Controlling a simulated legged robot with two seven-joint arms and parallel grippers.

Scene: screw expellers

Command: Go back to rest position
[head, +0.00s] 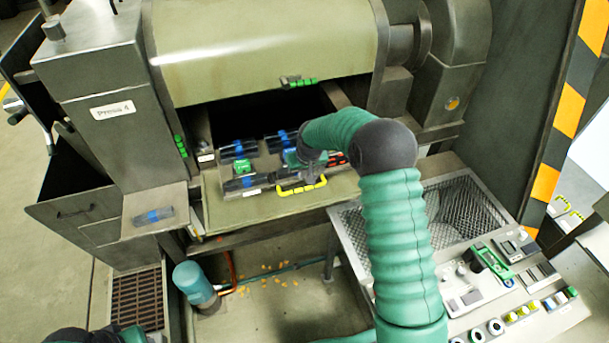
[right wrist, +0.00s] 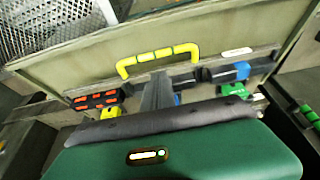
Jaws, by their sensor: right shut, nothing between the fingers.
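My right arm comes in from the lower right and bends over at its dark elbow. My right gripper (head: 312,168) is at the front of the press, above the panel with the yellow handle (head: 301,187). In the right wrist view the gripper's fingers (right wrist: 158,92) are together and empty, close to the yellow handle (right wrist: 158,56). I cannot tell whether they touch it. My left gripper does not show; only a dark part of my left arm is at the lower left edge.
The press (head: 260,50) stands behind the panel, with a dark opening. Blue-marked clamps (head: 238,149) sit by the handle. A mesh tray (head: 460,212) and a control panel (head: 520,290) are at right. A side shelf (head: 155,208) juts out at left.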

